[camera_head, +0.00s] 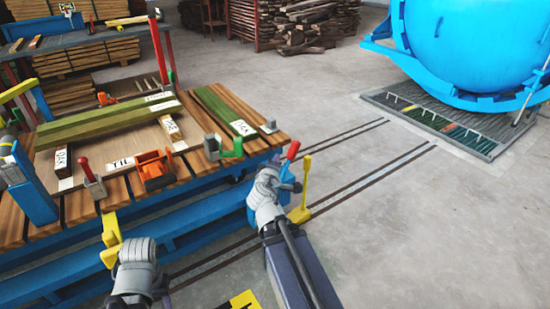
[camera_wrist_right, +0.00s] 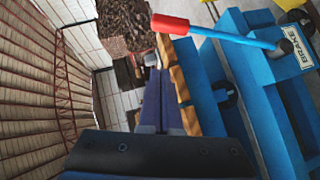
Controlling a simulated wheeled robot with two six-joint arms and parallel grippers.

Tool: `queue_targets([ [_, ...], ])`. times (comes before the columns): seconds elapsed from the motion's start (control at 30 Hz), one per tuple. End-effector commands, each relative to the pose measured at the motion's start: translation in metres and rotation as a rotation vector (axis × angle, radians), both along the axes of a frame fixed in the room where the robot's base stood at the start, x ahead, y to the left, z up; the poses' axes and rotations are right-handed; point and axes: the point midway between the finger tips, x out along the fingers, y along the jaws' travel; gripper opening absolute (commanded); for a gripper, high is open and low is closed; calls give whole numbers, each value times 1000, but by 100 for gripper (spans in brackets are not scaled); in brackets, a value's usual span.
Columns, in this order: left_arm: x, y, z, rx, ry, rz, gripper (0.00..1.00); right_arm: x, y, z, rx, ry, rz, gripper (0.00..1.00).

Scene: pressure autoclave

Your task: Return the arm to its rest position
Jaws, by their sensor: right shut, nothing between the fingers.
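My right arm (camera_head: 292,265) reaches in from the bottom of the head view, with its grey wrist by the right end of the blue-framed cart (camera_head: 215,205). My right gripper (camera_wrist_right: 160,103) is shut and empty; its two dark fingers lie together in the right wrist view. In the head view the wrist hides much of it. A brake lever with a red handle (camera_wrist_right: 170,23) and blue shaft crosses in front of the cart end, apart from the fingers.
Labelled wood planks (camera_head: 105,124), an orange clamp (camera_head: 154,170) and other clamps sit on the cart. A yellow lever (camera_head: 302,188) stands close beside my right wrist. The blue autoclave (camera_head: 465,45) is far right. Floor with rails (camera_head: 385,165) between is clear.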

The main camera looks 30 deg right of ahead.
Motion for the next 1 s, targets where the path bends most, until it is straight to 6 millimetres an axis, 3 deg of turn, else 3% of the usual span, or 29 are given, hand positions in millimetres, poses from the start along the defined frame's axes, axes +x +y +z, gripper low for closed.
queue_targets([
  [0.5, 1, 0, 0, 0, 0, 0, 50, 1, 1, 0, 3, 0, 0, 0],
  [0.63, 1, 0, 0, 0, 0, 0, 50, -1, 18, -14, 80, 16, -24, 0],
  [0.77, 1, 0, 0, 0, 0, 0, 50, -12, 74, -57, 306, 102, -95, 0],
  [0.9, 1, 0, 0, 0, 0, 0, 50, -44, 155, -109, 558, 284, -173, 0],
  [1.0, 1, 0, 0, 0, 0, 0, 50, -74, 206, -135, 680, 424, -213, 0],
])
